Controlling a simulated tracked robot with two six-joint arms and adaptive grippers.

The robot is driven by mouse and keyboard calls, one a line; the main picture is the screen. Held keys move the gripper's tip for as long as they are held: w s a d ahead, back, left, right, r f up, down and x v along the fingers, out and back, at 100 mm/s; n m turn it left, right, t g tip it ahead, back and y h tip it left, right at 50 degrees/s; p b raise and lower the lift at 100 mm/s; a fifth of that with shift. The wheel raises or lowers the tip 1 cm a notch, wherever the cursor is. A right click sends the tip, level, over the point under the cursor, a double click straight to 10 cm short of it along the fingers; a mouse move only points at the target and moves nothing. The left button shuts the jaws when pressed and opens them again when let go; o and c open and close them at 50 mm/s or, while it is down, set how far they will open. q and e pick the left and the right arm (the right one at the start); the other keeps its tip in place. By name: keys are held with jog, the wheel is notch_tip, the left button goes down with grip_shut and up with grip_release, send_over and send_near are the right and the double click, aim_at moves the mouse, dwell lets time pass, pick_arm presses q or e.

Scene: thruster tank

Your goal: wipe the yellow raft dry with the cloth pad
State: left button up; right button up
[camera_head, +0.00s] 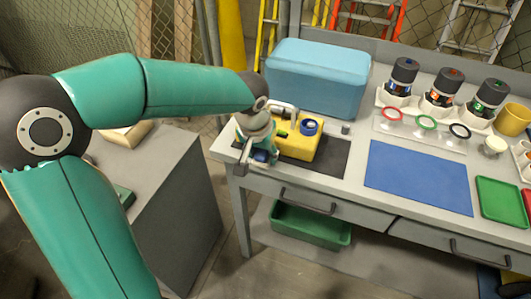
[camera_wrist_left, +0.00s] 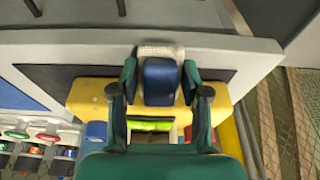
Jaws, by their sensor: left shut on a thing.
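The yellow raft (camera_head: 299,147) sits on a dark mat at the left end of the workbench. It carries a blue round part (camera_head: 310,125) and a bright green strip; its body also shows in the left wrist view (camera_wrist_left: 88,92). My left gripper (camera_head: 262,158) is at the raft's front left edge, pointing down. It is shut on the cloth pad, whose blue block (camera_wrist_left: 160,82) and pale underside show between the fingers (camera_wrist_left: 160,92) in the left wrist view. I cannot tell whether the pad touches the raft. No water can be made out. My right gripper is not in view.
A light blue box (camera_head: 318,78) stands behind the raft. To the right are a blue mat (camera_head: 418,178), a green tray (camera_head: 500,200), colored rings and several dark-capped bottles. A green bin (camera_head: 310,226) sits below the bench. A grey cabinet (camera_head: 170,190) stands left.

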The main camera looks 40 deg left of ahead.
pick_arm(q)
jog(key=shift+s+a, duration=0.15)
jog(key=shift+a, duration=0.4)
jog(key=shift+a, duration=0.1)
jog(key=shift+s+a, duration=0.2)
jog(key=shift+a, duration=0.75)
jog(key=shift+a, duration=0.15)
jog(key=shift+s+a, duration=0.35)
jog(key=shift+a, duration=0.55)
jog(key=shift+w+d, duration=0.2)
jog(key=shift+d, duration=0.35)
jog(key=shift+w+d, duration=0.2)
jog(key=shift+d, duration=0.3)
